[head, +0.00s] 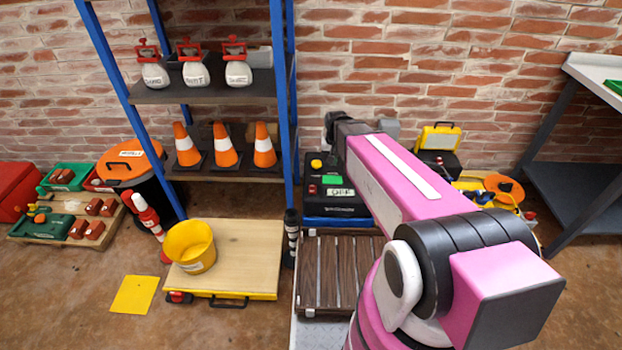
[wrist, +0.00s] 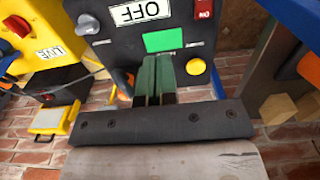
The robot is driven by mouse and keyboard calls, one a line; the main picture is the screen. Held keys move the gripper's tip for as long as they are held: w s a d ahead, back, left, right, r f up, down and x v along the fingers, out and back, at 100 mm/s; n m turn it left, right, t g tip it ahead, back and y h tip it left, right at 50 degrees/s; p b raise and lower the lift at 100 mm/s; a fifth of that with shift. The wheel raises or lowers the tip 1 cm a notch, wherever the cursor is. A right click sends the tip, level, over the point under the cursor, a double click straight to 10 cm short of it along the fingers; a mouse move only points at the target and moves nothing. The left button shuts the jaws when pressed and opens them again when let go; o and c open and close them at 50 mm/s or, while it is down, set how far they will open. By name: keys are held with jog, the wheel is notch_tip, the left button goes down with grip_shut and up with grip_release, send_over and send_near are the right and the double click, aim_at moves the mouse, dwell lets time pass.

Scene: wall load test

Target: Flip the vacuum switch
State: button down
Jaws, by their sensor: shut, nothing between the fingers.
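A black panel (wrist: 120,52) with an "OFF" label (wrist: 140,12) fills the upper middle of the wrist view. It carries a grey knob (wrist: 88,25), a red switch (wrist: 204,10), a green display (wrist: 164,41) and a yellow button (wrist: 195,66). No label in view reads vacuum, so I cannot tell which control is the vacuum switch. My gripper (wrist: 158,62) is shut and empty, its green fingers pointing at the panel just below the display. I cannot tell whether the tips touch it. In the head view, a similar black box (head: 340,203) stands beyond my arm, partly hidden.
A yellow unit (wrist: 45,45) labelled "LIVE" stands left of the panel in the wrist view. A blue shelf rack (head: 277,100) with cones and white jars stands left of my arm. A wooden board (head: 240,245) with a yellow bucket (head: 190,246) lies in front.

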send_over(311, 184)
notch_tip(311, 184, down, 2)
jog(key=shift+f, duration=0.2)
notch_tip(311, 184, down, 14)
jog(key=shift+r, duration=0.1)
dwell(0.6)
jog(key=shift+w, duration=0.1)
jog(key=shift+w+a+f, duration=0.1)
jog(key=shift+f, duration=0.15)
jog(key=shift+r, duration=0.25)
